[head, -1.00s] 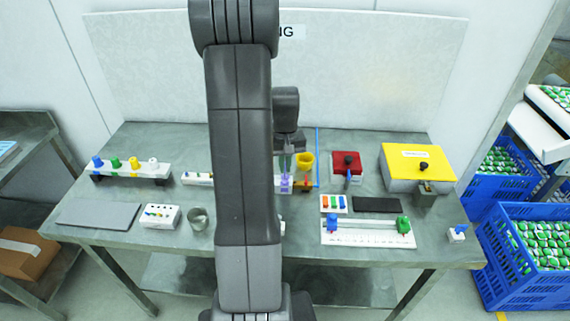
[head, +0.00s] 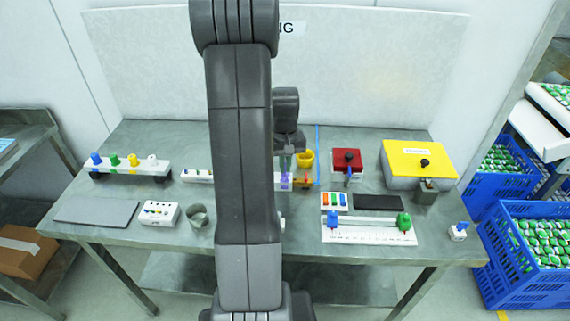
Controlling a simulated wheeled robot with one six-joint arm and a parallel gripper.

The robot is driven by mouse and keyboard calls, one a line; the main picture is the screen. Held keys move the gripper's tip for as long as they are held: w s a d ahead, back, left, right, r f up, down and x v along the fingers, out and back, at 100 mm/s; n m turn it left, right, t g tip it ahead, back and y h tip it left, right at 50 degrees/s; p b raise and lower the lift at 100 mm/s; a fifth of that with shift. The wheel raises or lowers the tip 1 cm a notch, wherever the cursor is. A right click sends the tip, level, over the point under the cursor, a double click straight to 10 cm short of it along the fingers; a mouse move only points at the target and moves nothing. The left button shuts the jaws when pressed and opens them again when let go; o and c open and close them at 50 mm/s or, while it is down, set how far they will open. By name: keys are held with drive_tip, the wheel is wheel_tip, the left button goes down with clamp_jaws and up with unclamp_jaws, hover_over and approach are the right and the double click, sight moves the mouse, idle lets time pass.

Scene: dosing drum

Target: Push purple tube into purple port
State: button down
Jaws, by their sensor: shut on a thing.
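My gripper (head: 286,162) points down over the white port bar (head: 197,175), just right of my arm. It is shut on the purple tube (head: 285,178), which shows as a small purple piece at the fingertips. The purple tube stands at the right part of the bar, where a lighter purple mark shows on the bar's front. The purple port itself is hidden under the tube and fingers, so I cannot tell how deep the tube sits. My arm hides the middle of the bar.
Further right are a red box (head: 347,157) and a yellow-lidded box (head: 417,160). A rack of coloured pieces (head: 130,169) stands at the left. A white scale rail (head: 370,236) lies in front.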

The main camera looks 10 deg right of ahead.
drive_tip(key=shift+f+b, duration=0.3)
drive_tip(key=shift+f, duration=0.2)
drive_tip(key=c, duration=1.5)
unclamp_jaws()
drive_tip(key=shift+r, duration=0.1)
wheel_tip(320, 180, up, 14)
drive_tip(key=shift+f+b, duration=0.1)
drive_tip(key=shift+b, duration=0.3)
